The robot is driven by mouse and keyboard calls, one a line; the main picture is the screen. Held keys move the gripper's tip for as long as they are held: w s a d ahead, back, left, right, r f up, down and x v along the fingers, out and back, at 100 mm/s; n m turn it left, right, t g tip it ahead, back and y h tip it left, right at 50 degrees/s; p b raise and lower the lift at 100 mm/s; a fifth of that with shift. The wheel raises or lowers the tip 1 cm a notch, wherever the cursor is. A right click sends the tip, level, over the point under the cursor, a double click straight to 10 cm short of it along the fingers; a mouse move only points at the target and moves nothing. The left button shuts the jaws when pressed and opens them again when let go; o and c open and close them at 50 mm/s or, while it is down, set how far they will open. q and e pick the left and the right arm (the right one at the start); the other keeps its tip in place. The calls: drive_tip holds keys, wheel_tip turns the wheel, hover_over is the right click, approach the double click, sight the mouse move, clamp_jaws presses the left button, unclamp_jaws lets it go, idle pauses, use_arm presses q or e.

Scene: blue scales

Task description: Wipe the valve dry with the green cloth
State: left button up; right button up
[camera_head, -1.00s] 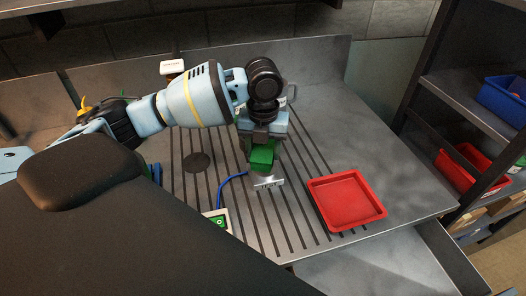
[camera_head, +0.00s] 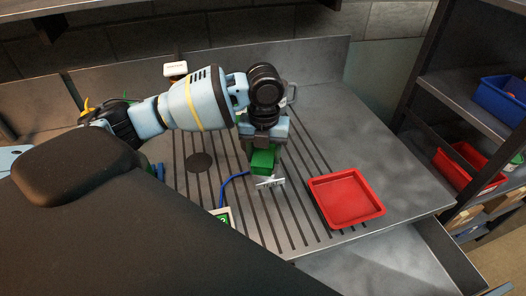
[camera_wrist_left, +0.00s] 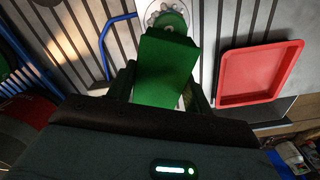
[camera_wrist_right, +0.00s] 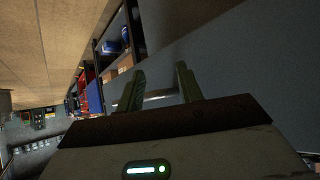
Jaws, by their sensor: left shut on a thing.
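My left gripper (camera_head: 263,146) is shut on the green cloth (camera_head: 263,161), seen as a folded block. The cloth hangs over the grooved steel drainboard. The valve (camera_head: 271,183), a small grey metal piece, shows just below the cloth and is partly hidden by it. In the left wrist view the cloth (camera_wrist_left: 165,75) sits between the fingers, with a grey round part of the valve (camera_wrist_left: 160,12) and a green part beyond it. I cannot tell whether cloth and valve touch. My right gripper (camera_wrist_right: 160,88) is open and empty in the right wrist view, away from the worktop.
A red tray (camera_head: 346,198) lies right of the valve. A blue hose (camera_head: 232,180) curves to its left, near a partly hidden white-and-green box (camera_head: 222,216). A dark drain disc (camera_head: 199,162) lies further left. Shelves with blue (camera_head: 503,97) and red bins stand right.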

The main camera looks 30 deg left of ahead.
use_arm(q)
drive_tip(key=shift+w+a+f, duration=0.1)
drive_tip(key=shift+w+a, duration=0.05)
drive_tip(key=shift+w, duration=0.15)
drive_tip(key=shift+w+a+b, duration=0.25)
drive_tip(key=shift+w+b, duration=0.05)
drive_tip(key=shift+w, duration=0.25)
use_arm(e)
drive_tip(key=shift+s+f, duration=0.35)
drive_tip(key=shift+f, duration=0.15)
use_arm(q)
drive_tip(key=shift+s, duration=0.1)
use_arm(e)
drive_tip(key=shift+r, duration=0.1)
use_arm(q)
drive_tip(key=shift+s+d, duration=0.1)
drive_tip(key=shift+s+d+p, duration=0.3)
drive_tip(key=shift+s+p, duration=0.15)
drive_tip(key=shift+s, duration=0.2)
drive_tip(key=shift+f, duration=0.1)
use_arm(e)
drive_tip(key=shift+w+r, duration=0.55)
drive_tip(key=shift+r, duration=0.1)
use_arm(q)
drive_tip(key=shift+w, duration=0.1)
use_arm(e)
drive_tip(key=shift+f, duration=0.1)
